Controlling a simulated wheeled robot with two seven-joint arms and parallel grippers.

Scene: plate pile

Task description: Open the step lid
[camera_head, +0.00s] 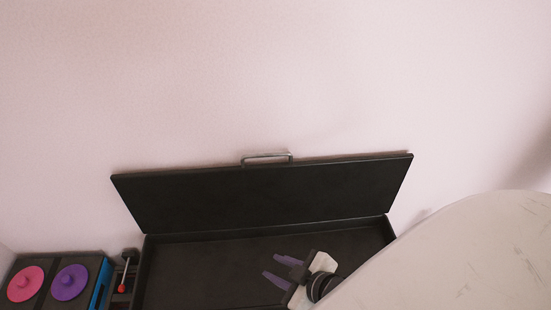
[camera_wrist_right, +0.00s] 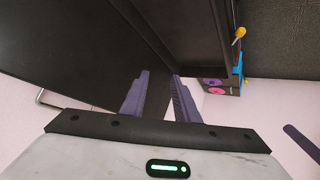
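The step lid (camera_head: 265,197) is a long dark panel standing raised and leaning back toward the wall, with a metal handle (camera_head: 267,156) on its top edge. Below it the dark step box (camera_head: 200,270) is open and its inside shows. My right gripper (camera_head: 272,267) is over the box, its purple fingers apart with nothing between them. In the right wrist view its fingers (camera_wrist_right: 160,80) point along the dark lid, and the handle (camera_wrist_right: 42,98) shows at the left. My left gripper is not in the head view; a purple-grey bar at the right edge of the wrist view may be one of its fingers.
Left of the box stand a pink knobbed disc (camera_head: 25,283) and a purple knobbed disc (camera_head: 69,282) on a dark unit with a blue side. A small lever with a red end (camera_head: 122,287) is between them and the box. A pale wall (camera_head: 270,70) rises behind.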

